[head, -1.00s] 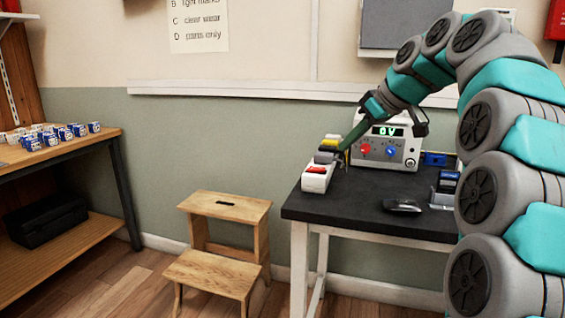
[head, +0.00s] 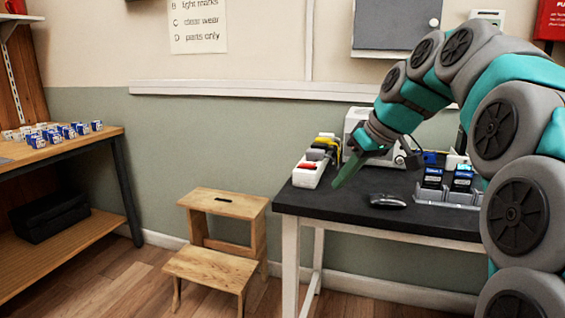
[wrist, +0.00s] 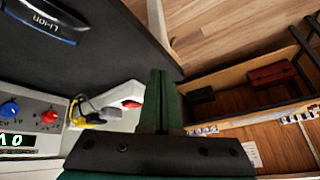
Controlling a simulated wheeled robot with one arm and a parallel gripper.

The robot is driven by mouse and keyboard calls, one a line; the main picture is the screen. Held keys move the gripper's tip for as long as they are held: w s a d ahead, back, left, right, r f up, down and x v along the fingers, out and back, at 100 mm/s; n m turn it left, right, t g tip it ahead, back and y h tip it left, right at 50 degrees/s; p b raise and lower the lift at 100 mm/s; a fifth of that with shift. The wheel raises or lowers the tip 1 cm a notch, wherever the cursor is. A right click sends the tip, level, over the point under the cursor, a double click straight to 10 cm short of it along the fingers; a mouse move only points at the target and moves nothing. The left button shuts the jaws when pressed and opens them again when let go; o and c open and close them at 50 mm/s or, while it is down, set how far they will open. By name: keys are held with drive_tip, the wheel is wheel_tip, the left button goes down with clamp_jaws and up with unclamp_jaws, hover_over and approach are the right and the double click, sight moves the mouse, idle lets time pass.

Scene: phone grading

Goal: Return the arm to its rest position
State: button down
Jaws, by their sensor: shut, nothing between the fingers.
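My gripper (head: 345,178) hangs over the left part of the black table (head: 300,204), with its green fingers pointing down and to the left. In the wrist view the fingers (wrist: 160,95) are together with nothing between them. My teal and grey arm arches in from the right. The fingers are just right of a white box with red, grey and yellow parts (head: 307,176). My gripper and wrist hide much of the white power supply (head: 355,122). Its dials and display show in the wrist view (wrist: 30,135).
A dark rounded object (head: 388,201) lies near the table's front edge. A grey rack (head: 460,197) with blue-and-black packs stands to its right. A wooden step stool (head: 225,203) stands left of the table. A wooden bench (head: 70,150) with small blue-and-white items is at far left.

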drive_tip(key=s+f+m+g+h, duration=0.1)
drive_tip(key=s+f+m+g, duration=0.1)
drive_tip(key=s+f, duration=0.7)
drive_tip(key=s+d+f+m+g+h, duration=0.1)
drive_tip(key=s+f+m+g+h, duration=0.1)
drive_tip(key=s+f, duration=0.7)
drive_tip(key=s+d+f+m+g+h, duration=0.1)
drive_tip(key=s+f, duration=0.7)
drive_tip(key=s, duration=1)
drive_tip(key=shift+s+d+f+m+g+h, duration=0.25)
drive_tip(key=shift+s+f+m+g+h, duration=0.2)
drive_tip(key=shift+m, duration=0.35)
drive_tip(key=shift+w, duration=0.1)
